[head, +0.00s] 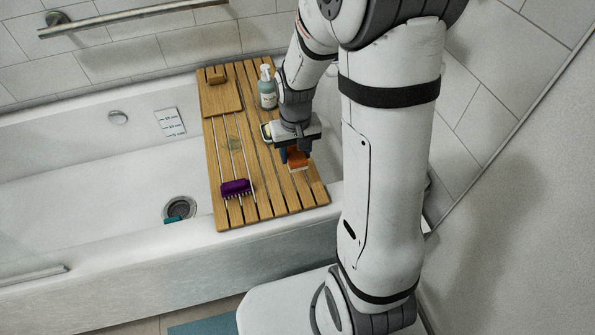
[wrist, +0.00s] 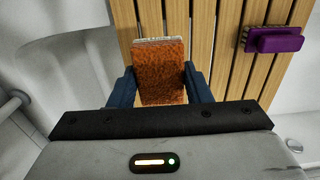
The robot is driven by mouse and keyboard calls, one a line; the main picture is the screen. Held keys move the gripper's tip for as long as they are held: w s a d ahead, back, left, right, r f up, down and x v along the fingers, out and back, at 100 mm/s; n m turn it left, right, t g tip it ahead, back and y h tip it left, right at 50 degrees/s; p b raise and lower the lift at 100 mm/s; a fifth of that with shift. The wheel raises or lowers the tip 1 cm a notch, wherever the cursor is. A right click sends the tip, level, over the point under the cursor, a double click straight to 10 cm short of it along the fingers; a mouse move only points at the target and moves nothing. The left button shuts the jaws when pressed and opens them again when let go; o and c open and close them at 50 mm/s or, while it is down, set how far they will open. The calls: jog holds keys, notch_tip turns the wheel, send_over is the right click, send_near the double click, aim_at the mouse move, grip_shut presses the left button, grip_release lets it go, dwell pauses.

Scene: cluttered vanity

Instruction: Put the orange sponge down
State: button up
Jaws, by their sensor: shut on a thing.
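The orange sponge (wrist: 160,72) is between the two blue fingers of my gripper (wrist: 160,88) in the wrist view, with a pale layer along its far edge. In the head view the orange sponge (head: 298,160) shows just under my gripper (head: 292,155), over the right part of the wooden bath board (head: 262,185). My gripper is shut on it. I cannot tell whether the sponge touches the slats.
A purple brush (head: 236,188) lies across the metal rods of the board; it also shows in the wrist view (wrist: 275,40). A pump bottle (head: 267,88) stands behind my gripper. A teal thing (head: 173,219) lies near the tub drain. Slats in front of the sponge are bare.

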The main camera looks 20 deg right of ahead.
aim_at(296, 176)
jog(key=shift+f+b, duration=0.75)
jog(key=shift+f, duration=2.7)
jog(key=shift+f, duration=0.25)
jog(key=o, duration=1)
jog(key=shift+r, duration=0.1)
jog(key=shift+c, duration=0.2)
